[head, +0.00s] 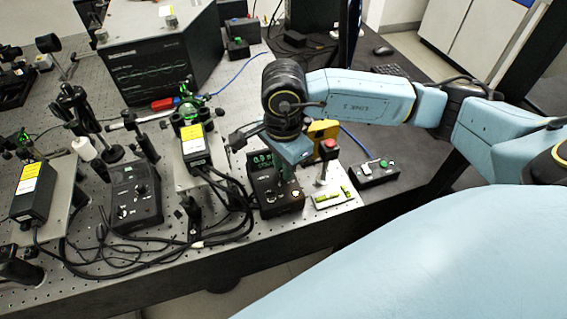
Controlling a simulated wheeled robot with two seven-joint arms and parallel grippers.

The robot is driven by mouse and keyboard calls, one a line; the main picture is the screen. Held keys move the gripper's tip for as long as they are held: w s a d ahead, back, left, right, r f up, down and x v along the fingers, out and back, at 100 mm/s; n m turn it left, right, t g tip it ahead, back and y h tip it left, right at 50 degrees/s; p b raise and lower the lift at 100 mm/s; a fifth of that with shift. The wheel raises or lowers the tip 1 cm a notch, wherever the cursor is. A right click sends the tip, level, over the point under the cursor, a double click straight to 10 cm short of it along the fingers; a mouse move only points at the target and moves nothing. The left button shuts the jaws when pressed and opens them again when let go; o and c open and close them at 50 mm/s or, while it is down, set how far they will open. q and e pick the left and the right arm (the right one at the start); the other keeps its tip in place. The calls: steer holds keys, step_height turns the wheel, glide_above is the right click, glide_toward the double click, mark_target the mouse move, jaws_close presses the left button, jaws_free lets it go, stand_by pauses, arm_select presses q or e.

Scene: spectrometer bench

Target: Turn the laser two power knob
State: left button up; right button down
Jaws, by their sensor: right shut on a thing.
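A second black control box (136,196) with a visible knob stands to the left. My left gripper is out of view.
Laser heads (195,146) and (34,194) with yellow labels and loose black cables (215,222) lie left. An oscilloscope-like unit (150,62) stands behind.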

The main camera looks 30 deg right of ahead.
steer(key=m+b, duration=0.3)
steer(key=m, duration=0.1)
steer(key=shift+f, duration=0.1)
steer(key=shift+m+b, duration=0.75)
steer(key=shift+m, duration=1.25)
steer(key=c, duration=1.3)
jaws_free()
steer(key=shift+c, duration=0.2)
steer(key=shift+r, duration=0.2)
step_height(320, 180, up, 13)
steer(key=p, duration=0.1)
